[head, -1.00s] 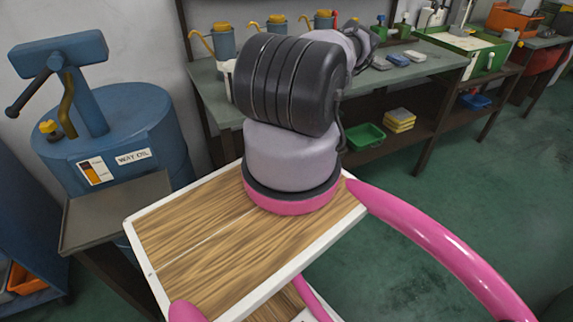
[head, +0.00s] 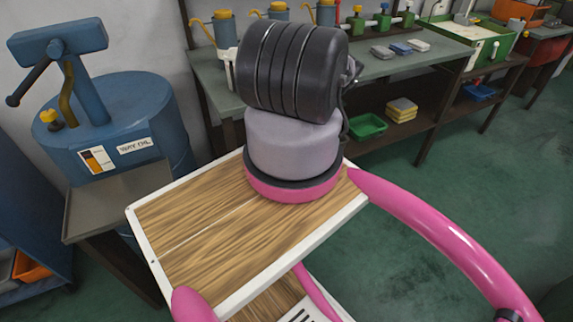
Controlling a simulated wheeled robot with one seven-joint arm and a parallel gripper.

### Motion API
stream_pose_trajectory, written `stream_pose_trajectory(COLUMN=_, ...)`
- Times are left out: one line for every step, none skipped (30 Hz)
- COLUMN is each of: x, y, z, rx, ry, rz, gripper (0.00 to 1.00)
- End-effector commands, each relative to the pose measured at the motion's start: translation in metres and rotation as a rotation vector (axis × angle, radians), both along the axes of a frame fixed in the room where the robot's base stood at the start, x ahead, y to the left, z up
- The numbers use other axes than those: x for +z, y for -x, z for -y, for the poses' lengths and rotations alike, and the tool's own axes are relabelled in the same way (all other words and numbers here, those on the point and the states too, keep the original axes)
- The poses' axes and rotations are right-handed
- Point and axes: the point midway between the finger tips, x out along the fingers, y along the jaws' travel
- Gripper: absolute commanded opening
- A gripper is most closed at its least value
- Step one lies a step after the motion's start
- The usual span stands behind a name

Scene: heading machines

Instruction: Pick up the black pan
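I see no plainly black pan. A flat dark grey metal tray (head: 105,208) with a low rim lies in front of the blue way-oil drum (head: 135,120) at the left; I cannot tell whether it is the pan meant. It looks empty. My arm stands in the middle of the head view, its black ribbed joint toward the camera. Only a small grey part of the arm shows behind that joint, at its right. My gripper is hidden, so I cannot see what it holds.
A long workbench (head: 395,68) runs along the back wall with several bottles and small tools on top. A green bin (head: 367,126) and yellow blocks (head: 402,110) lie on its lower shelf. Green floor (head: 430,170) is free at the right.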

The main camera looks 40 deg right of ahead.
Motion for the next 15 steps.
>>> stream_pose_trajectory(x=-0.0013, y=-0.0007, z=0.0003, rx=0.0, ry=0.0, rz=0.0, gripper=0.4)
stream_pose_trajectory(x=-0.0016, y=-0.0009, z=0.0005, rx=0.0, ry=0.0, rz=0.001, gripper=0.4)
stream_pose_trajectory(x=-0.002, y=-0.001, z=0.0006, rx=0.0, ry=0.001, rz=0.001, gripper=0.4)
stream_pose_trajectory(x=-0.002, y=-0.001, z=0.0006, rx=0.0, ry=0.001, rz=0.001, gripper=0.4)
stream_pose_trajectory(x=-0.002, y=-0.001, z=0.0006, rx=0.0, ry=0.0, rz=0.001, gripper=0.4)
stream_pose_trajectory(x=-0.0019, y=-0.001, z=0.0006, rx=0.0, ry=0.0, rz=0.001, gripper=0.4)
stream_pose_trajectory(x=-0.002, y=-0.0009, z=0.0006, rx=0.0, ry=0.0, rz=0.0, gripper=0.4)
stream_pose_trajectory(x=-0.002, y=-0.0009, z=0.0005, rx=0.0, ry=0.0, rz=0.0, gripper=0.4)
stream_pose_trajectory(x=-0.0019, y=-0.0009, z=0.0005, rx=0.0, ry=0.0, rz=0.0, gripper=0.4)
stream_pose_trajectory(x=-0.0019, y=-0.0008, z=0.0005, rx=0.0, ry=0.0, rz=0.0, gripper=0.32)
stream_pose_trajectory(x=-0.0019, y=-0.0008, z=0.0005, rx=0.0, ry=0.0, rz=0.0, gripper=0.21)
stream_pose_trajectory(x=-0.0019, y=-0.0009, z=0.0005, rx=0.0, ry=0.0, rz=0.0, gripper=0.06)
stream_pose_trajectory(x=-0.0019, y=-0.0008, z=0.0005, rx=0.0, ry=0.0, rz=0.0, gripper=0.0)
stream_pose_trajectory(x=-0.0018, y=-0.0008, z=0.0005, rx=0.0, ry=0.0, rz=0.0, gripper=0.0)
stream_pose_trajectory(x=-0.0018, y=-0.0008, z=0.0005, rx=0.0, ry=0.0, rz=0.0, gripper=0.0)
